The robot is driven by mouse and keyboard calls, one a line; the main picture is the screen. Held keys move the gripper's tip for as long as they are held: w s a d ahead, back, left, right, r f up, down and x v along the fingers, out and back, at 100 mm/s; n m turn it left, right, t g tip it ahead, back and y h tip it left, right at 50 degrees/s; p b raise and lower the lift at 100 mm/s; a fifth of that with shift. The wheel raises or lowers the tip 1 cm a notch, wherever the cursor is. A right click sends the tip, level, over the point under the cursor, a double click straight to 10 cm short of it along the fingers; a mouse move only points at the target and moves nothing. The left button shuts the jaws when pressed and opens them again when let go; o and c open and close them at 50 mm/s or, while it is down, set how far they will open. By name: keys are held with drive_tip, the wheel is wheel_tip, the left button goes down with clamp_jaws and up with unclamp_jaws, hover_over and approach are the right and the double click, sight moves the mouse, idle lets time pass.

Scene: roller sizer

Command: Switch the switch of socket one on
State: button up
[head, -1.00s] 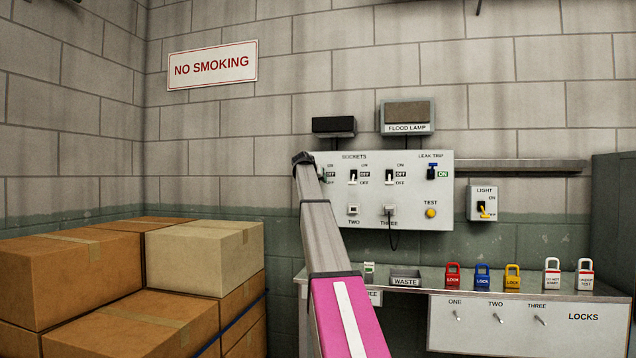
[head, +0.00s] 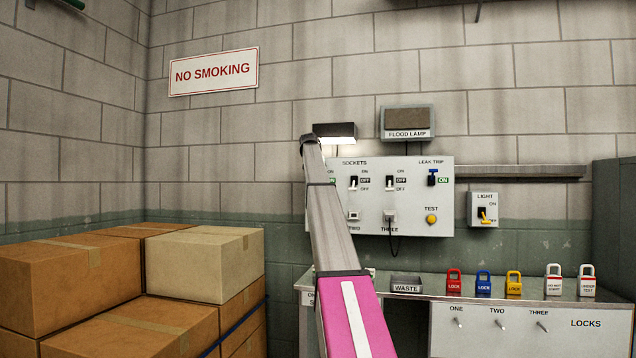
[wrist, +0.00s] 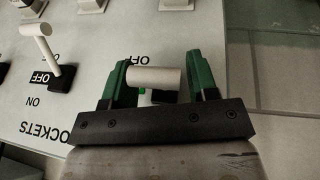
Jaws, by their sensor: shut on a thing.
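The grey panel (head: 420,215) labelled SOCKETS is on the wall, with three switches in a row. In the wrist view, my gripper (wrist: 156,66) has its green fingers on both ends of a white cylindrical switch handle (wrist: 153,77), at the end of the row: socket one's. A bit of green shows beside the handle. The second switch (head: 353,183) and third switch (head: 389,183) have black OFF indicators. The lamp (head: 334,134) above the panel is lit.
The LEAK TRIP switch (head: 432,177) shows green ON. A yellow TEST button (head: 431,219) and a LIGHT switch (head: 484,213) are to the right. Several padlocks stand on the shelf (head: 385,277) below. Cardboard boxes (head: 205,262) fill the left.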

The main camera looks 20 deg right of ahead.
drive_tip(key=shift+w+r+g+y, duration=0.15)
drive_tip(key=shift+r+g+y, duration=0.1)
drive_tip(key=shift+g+y, duration=0.2)
idle(0.3)
